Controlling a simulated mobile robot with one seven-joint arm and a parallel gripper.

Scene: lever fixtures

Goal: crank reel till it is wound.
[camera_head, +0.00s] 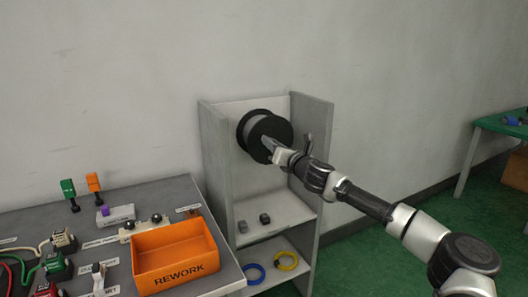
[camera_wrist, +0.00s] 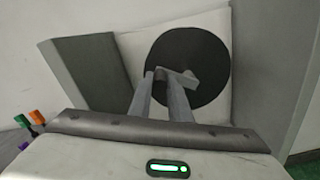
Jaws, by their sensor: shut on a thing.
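The black reel (camera_head: 255,129) is mounted at the back of the top bay of a grey shelf unit. Its round black face fills the middle of the wrist view (camera_wrist: 205,58). A grey crank (camera_wrist: 180,73) shows in front of the reel's face in the wrist view. My gripper (camera_head: 270,148) reaches in from the right in the head view. Its two fingers (camera_wrist: 165,88) are closed on the crank's handle, which is largely hidden between them. I cannot tell how much line is on the reel.
The grey shelf unit (camera_head: 222,165) has side walls close around the reel. Small dark blocks (camera_head: 264,218) lie on its middle shelf, and blue and yellow rings (camera_head: 286,262) lie below. An orange REWORK bin (camera_head: 175,257) stands on the bench at left. A green table (camera_head: 500,125) stands far right.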

